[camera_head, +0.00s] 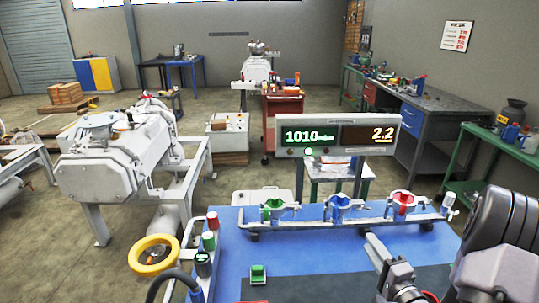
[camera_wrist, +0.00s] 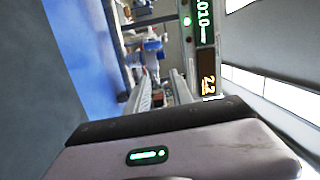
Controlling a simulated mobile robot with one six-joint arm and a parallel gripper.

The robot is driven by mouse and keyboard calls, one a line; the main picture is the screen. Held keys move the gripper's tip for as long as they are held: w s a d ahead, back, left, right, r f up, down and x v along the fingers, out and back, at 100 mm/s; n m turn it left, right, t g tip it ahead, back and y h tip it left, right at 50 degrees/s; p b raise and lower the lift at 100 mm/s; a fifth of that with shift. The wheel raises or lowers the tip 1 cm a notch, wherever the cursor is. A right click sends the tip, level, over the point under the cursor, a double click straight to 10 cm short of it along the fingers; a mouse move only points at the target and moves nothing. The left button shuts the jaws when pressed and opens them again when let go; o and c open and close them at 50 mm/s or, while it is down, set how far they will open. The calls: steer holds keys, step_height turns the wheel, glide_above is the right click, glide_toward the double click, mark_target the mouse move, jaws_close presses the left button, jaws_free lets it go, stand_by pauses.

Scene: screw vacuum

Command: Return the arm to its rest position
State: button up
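My arm comes in at the lower right of the head view, above the right side of the blue workbench (camera_head: 310,255). My gripper (camera_head: 374,240) points away from me, towards the valve rail. In the wrist view my gripper (camera_wrist: 160,84) shows two pale fingers standing apart, with background visible between them. I see nothing held. In the head view the fingers are seen from the side and partly overlap.
A rail (camera_head: 345,228) with green, blue and red valves runs along the bench's back edge. Behind it stands a display (camera_head: 337,135) reading 1010 and 2.2. A yellow ring (camera_head: 154,255) is at left, and a small green block (camera_head: 258,274) lies in front.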

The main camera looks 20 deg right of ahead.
steer(key=a+r+n+g+y, duration=0.2)
steer(key=a+r+n+y, duration=0.15)
steer(key=a, duration=0.55)
steer(key=a+r+n+g+y, duration=0.25)
steer(key=a+y, duration=0.25)
steer(key=a, duration=0.3)
steer(key=a+r+n+g+y, duration=0.2)
steer(key=a+r+y, duration=0.2)
steer(key=a, duration=0.5)
steer(key=s+a+n+g+h, duration=0.1)
steer(key=s+a+n+g, duration=0.4)
steer(key=s+a+g, duration=0.5)
steer(key=s+d+r+n+t+h, duration=0.1)
steer(key=s+d+t+h, duration=0.3)
steer(key=s+h, duration=0.4)
steer(key=shift+v, duration=0.75)
